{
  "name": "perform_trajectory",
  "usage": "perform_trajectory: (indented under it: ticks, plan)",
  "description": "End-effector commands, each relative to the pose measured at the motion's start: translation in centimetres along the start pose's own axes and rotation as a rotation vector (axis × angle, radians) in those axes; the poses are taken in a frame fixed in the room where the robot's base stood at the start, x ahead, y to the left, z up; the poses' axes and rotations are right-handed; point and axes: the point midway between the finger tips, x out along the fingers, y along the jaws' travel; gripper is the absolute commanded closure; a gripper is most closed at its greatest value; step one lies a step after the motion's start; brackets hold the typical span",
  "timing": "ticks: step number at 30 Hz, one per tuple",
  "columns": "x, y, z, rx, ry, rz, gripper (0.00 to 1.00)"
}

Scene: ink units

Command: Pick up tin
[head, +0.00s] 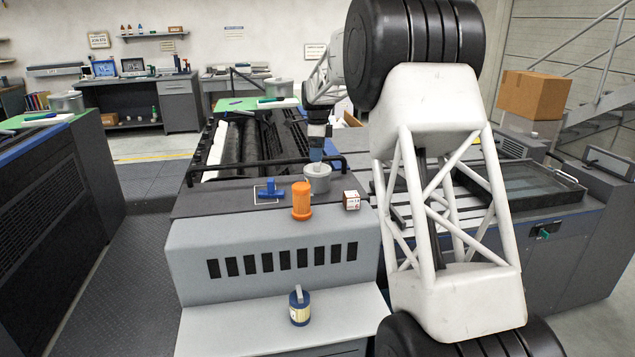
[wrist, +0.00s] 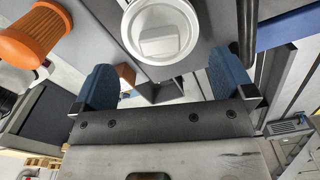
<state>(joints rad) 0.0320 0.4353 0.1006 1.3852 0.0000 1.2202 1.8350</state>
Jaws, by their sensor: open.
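A light grey round tin (head: 317,180) stands upright on the dark top of the press unit, near its back edge. In the wrist view the tin (wrist: 160,30) shows its white round top, with a paler rectangular shape inside the rim. My gripper (head: 317,156) is just above the tin in the head view, its tips close to the rim. In the wrist view my gripper (wrist: 164,80) has its two blue fingers spread wide, with nothing between them. The tin lies ahead of the fingertips; I cannot tell whether they touch it.
An orange ribbed cup (head: 301,201) stands close in front of the tin. A small white-and-red box (head: 351,200) is to the right, a blue object (head: 270,190) to the left. A dark blue labelled can (head: 299,308) stands on the lower ledge. A black rail (head: 240,163) runs behind.

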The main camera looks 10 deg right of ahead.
Motion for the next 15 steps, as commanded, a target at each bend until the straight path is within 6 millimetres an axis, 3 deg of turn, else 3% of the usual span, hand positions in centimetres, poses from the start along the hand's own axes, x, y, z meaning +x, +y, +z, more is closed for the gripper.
perform_trajectory:
  ticks: [15]
  plan:
    - [2.6, 0.0, 0.0, -0.001, 0.0, 0.0, 0.0]
